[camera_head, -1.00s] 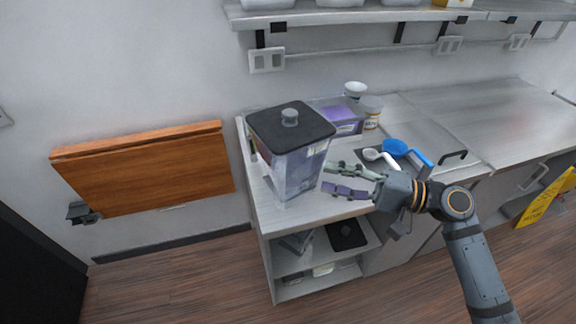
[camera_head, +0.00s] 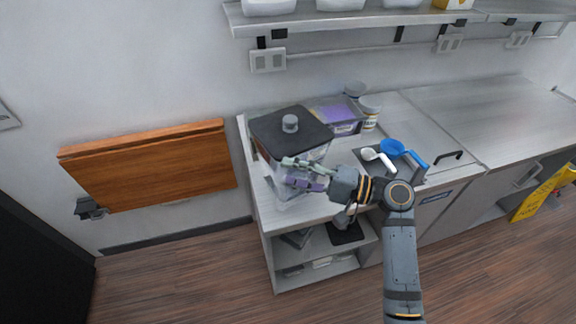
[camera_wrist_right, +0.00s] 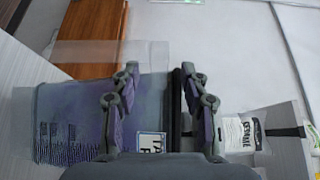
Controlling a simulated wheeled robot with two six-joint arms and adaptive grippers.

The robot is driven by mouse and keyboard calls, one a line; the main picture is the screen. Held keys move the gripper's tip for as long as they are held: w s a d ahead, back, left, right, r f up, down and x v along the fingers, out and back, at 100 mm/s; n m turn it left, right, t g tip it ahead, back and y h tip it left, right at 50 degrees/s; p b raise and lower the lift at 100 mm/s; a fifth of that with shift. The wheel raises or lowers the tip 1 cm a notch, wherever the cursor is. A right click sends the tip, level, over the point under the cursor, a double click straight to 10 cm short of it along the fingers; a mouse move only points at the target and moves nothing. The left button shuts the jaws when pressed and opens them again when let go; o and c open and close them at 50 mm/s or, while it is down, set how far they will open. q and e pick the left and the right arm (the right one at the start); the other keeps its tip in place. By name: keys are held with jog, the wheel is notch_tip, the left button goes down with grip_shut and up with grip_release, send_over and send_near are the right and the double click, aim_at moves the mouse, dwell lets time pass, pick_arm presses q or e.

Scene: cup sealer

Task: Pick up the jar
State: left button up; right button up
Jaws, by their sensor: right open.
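A large clear square jar (camera_head: 283,185) with a flat black lid (camera_head: 291,130) and a grey knob stands upright on the left end of the counter. My right gripper (camera_head: 289,172) is open, its fingertips in front of the jar's right side, overlapping it in the head view. In the right wrist view, the jar's see-through wall (camera_wrist_right: 70,115) fills the left and the dark lid edge (camera_wrist_right: 177,105) shows between my two fingers (camera_wrist_right: 160,100). I cannot tell whether the fingers touch the jar. My left gripper is out of view.
Behind the jar stand a clear purple-tinted bin (camera_head: 338,112) and a small labelled tub (camera_head: 370,110). A blue scoop (camera_head: 395,148) and a white scoop (camera_head: 372,155) lie to the right. A wooden panel (camera_head: 150,165) hangs at left. The counter's far right (camera_head: 480,105) is clear.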

jog(key=shift+d, duration=0.15)
jog(key=shift+c, duration=0.9)
grip_shut()
jog(key=shift+f, duration=0.1)
jog(key=shift+r, duration=0.2)
jog(key=shift+w, duration=0.1)
jog(key=shift+r, duration=0.1)
